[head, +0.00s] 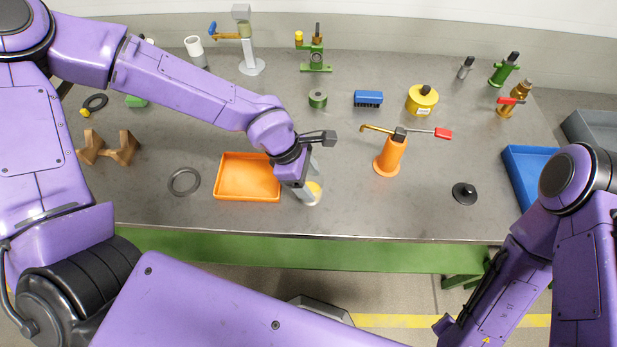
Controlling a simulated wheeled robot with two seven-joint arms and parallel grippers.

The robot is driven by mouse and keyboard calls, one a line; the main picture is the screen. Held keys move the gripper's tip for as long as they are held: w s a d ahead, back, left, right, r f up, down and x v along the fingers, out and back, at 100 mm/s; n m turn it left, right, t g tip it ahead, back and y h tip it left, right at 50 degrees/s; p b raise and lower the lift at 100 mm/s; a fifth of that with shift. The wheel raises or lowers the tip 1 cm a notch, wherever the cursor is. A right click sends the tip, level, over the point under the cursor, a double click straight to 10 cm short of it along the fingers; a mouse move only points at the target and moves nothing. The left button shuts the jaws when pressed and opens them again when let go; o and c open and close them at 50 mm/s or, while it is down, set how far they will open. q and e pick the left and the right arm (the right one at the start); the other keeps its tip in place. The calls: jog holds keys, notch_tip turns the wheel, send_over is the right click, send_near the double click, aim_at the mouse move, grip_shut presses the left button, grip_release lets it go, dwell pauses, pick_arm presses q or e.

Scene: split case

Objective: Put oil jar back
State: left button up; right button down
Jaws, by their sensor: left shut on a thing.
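My left gripper (308,182) is shut on a pale jar with a yellow top or contents (313,194), which I take for the oil jar. The jar is upright just right of the orange tray (247,198), near the table's front edge. The gripper and wrist hide much of it, and I cannot tell whether it touches the table. My right arm is at the lower right, but its gripper is not in view.
An orange stand with a red-handled arm (389,156) is right of my left gripper. A black lid-like disc (464,194), yellow pot (421,101), blue brush (368,98) and grey ring (184,182) lie around. A blue tray (526,172) is at right.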

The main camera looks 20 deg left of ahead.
pick_arm(q)
jog(key=shift+f, duration=0.1)
jog(key=o, duration=1.3)
jog(key=v, duration=1.2)
jog(key=shift+s+d+p, duration=0.1)
jog(key=shift+p, duration=0.25)
